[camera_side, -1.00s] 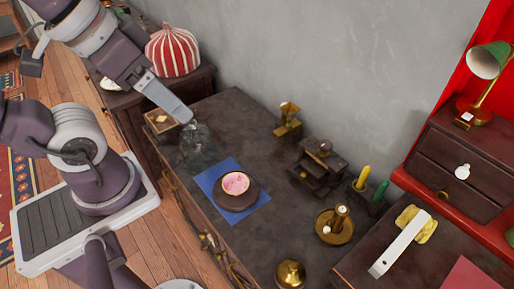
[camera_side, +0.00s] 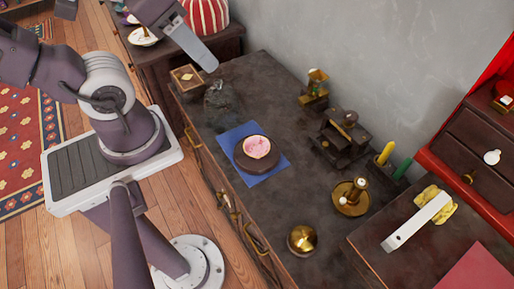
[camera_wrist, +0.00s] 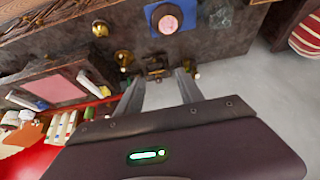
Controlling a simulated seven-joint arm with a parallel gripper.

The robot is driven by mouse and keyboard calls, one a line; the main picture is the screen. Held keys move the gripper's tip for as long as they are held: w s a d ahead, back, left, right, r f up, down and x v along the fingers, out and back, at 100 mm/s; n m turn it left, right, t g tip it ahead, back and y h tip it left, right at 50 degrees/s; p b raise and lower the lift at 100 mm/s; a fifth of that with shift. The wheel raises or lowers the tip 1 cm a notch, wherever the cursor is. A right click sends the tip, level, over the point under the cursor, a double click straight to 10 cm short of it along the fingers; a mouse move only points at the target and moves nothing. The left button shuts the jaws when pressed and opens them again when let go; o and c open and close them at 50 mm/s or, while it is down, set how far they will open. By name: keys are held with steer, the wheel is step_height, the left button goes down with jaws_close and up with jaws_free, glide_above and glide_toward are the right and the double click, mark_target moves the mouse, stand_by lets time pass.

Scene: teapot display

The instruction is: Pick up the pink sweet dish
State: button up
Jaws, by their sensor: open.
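The pink sweet dish (camera_side: 257,147) is a small round bowl with pink contents. It sits on a dark round stand (camera_side: 245,163) on a blue cloth (camera_side: 268,176) on the dark cabinet top. In the wrist view the dish (camera_wrist: 167,19) shows at the top middle, with the blue cloth (camera_wrist: 185,45) around it. My gripper (camera_side: 211,66) is above the back left of the cabinet, well apart from the dish. In the wrist view my gripper (camera_wrist: 158,82) has its two fingers spread, with nothing held between them.
A dark glassy object (camera_side: 220,105) stands left of the cloth. A small wooden box (camera_side: 186,77) is at the cabinet's left end. A brass candle holder (camera_side: 350,198), brass bell-like piece (camera_side: 302,240) and small dark stepped stand (camera_side: 342,140) are to the right. A grey wall (camera_side: 330,45) rises behind.

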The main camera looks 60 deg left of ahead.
steer(key=shift+c, duration=0.7)
